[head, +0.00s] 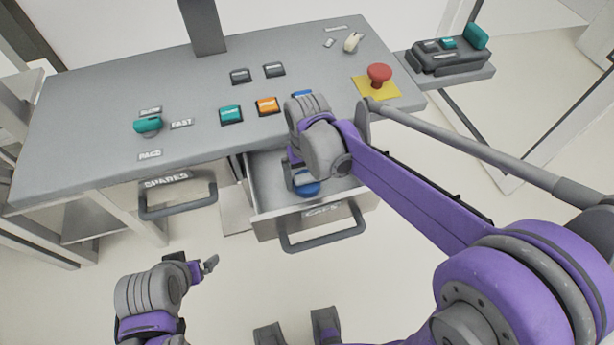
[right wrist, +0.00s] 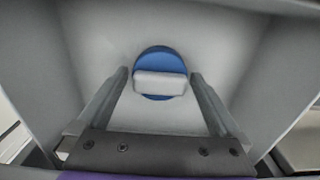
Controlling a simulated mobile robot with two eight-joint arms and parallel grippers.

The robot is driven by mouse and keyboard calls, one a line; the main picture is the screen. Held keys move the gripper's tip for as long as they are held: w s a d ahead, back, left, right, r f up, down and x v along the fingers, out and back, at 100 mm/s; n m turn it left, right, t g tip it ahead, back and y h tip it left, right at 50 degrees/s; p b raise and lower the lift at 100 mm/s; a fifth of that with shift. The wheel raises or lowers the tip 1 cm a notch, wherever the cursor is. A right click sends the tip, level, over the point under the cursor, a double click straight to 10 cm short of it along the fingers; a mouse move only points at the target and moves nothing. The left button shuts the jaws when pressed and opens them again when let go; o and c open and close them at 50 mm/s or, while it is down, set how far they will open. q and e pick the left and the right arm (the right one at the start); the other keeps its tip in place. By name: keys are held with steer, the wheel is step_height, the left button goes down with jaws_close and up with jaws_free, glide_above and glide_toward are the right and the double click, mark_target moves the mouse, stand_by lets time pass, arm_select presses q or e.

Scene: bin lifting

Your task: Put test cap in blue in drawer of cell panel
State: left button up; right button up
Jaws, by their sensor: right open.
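The blue cap (head: 309,189) lies in the pulled-out drawer (head: 272,229) under the cell panel (head: 85,110). In the right wrist view it is a blue disc (right wrist: 160,57) with a pale bar across it, apparently flat on the drawer floor. My right gripper (head: 300,180) reaches down into the drawer, its forearm hiding part of it. Its fingers are open, one on each side of the cap in the wrist picture; contact is not visible. My left gripper (head: 204,266) is low at left, away from the panel; its finger opening is unclear.
A closed drawer marked SPARES (head: 178,197) is at left. The panel top bears a teal knob (head: 148,125), teal button (head: 231,115), orange button (head: 267,106) and red mushroom button (head: 379,75). Drawer walls (right wrist: 75,50) flank the right gripper. Floor at front is mostly clear.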

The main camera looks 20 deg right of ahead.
mark_target(307, 178)
step_height(307, 178, up, 12)
steer(key=p, duration=0.1)
steer(key=shift+f, duration=0.15)
stand_by(1.2)
